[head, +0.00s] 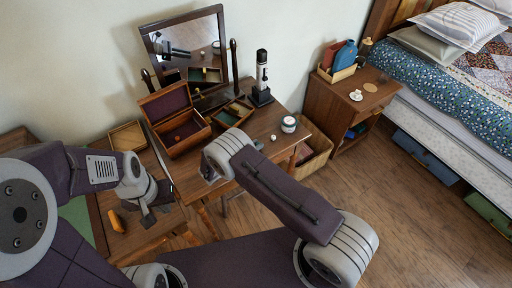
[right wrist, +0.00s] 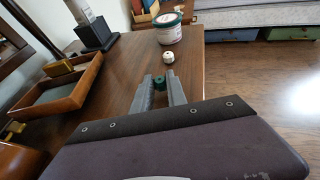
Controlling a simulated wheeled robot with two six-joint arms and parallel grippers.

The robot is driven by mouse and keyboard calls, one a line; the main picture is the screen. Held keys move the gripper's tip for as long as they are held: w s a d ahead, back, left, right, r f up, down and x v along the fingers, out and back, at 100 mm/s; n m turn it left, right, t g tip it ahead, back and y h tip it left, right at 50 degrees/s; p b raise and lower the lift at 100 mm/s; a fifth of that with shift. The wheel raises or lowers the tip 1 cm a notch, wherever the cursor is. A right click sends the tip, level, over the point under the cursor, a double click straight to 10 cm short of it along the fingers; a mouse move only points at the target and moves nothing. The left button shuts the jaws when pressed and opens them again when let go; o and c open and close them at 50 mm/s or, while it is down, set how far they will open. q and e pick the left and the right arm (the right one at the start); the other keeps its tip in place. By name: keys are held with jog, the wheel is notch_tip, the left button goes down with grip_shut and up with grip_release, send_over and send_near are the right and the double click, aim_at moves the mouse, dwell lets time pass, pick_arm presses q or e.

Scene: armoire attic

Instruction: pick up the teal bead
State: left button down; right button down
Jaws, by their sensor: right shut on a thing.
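The teal bead (right wrist: 157,83) shows in the right wrist view between the fingertips of my right gripper (right wrist: 157,87), which is shut on it over the wooden table.
A small white bead (right wrist: 168,57) and a labelled jar (right wrist: 172,28) stand just beyond the right fingertips. An open wooden box (head: 183,142), a shallow tray (head: 232,112), a mirror (head: 190,50) and a black-based device (head: 262,95) stand on the table. A nightstand (head: 340,105) is at right.

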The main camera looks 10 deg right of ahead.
jog(key=r, duration=0.3)
jog(key=shift+s+d+r, duration=0.1)
jog(key=shift+d+r, duration=0.1)
jog(key=shift+d, duration=0.15)
jog(key=s+d+r, duration=0.4)
jog(key=d+r, duration=0.2)
jog(key=d, duration=0.4)
jog(key=shift+s+r, duration=0.15)
jog(key=shift+s, duration=0.1)
